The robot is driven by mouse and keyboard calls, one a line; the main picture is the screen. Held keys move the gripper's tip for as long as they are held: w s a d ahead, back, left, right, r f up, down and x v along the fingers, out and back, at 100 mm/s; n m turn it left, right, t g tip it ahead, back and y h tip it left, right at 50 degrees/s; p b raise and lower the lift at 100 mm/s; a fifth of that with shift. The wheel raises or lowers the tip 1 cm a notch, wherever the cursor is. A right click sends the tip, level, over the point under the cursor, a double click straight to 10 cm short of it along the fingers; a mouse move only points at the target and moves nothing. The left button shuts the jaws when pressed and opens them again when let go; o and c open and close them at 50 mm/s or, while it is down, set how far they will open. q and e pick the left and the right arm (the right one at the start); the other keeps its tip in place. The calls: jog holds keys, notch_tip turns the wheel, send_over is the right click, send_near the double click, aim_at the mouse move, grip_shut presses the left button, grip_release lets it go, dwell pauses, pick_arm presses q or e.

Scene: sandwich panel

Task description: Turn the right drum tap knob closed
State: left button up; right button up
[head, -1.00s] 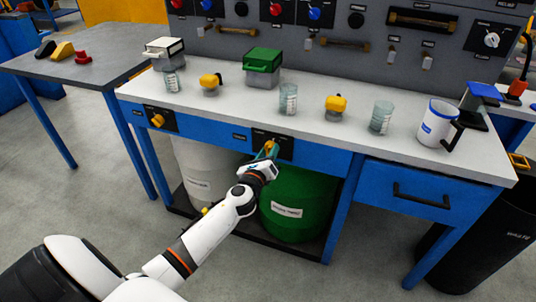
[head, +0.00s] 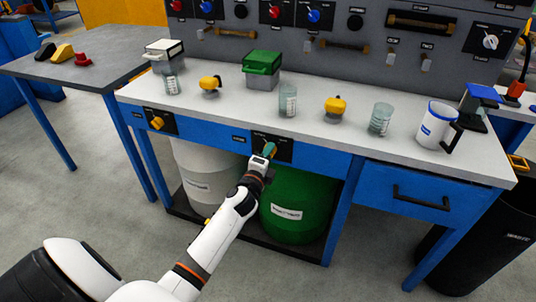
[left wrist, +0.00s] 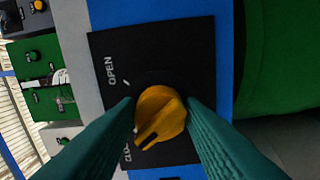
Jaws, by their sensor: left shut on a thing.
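The right drum tap knob (left wrist: 160,116) is yellow and sits on a black plate (left wrist: 115,60) in the left wrist view. The two teal fingers of my left gripper (head: 268,150) are on either side of it, shut on it. The dark groove on the knob points down and left, towards the partly hidden lower label. The word OPEN (left wrist: 110,70) is at the upper left of the plate. In the head view, the fingers and wrist hide most of the knob. My right gripper is not in view.
The left tap knob (head: 157,123) is on the same blue bench front. A green drum (head: 298,215) and a white drum (head: 190,155) stand below. A blue drawer (head: 425,180) is at the right. Beakers and a mug (head: 435,125) stand on the bench top.

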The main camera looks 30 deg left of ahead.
pick_arm(q)
jog(key=shift+n, duration=0.8)
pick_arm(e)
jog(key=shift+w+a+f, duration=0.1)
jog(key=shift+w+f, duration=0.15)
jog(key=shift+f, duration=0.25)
pick_arm(q)
jog(key=o, duration=1)
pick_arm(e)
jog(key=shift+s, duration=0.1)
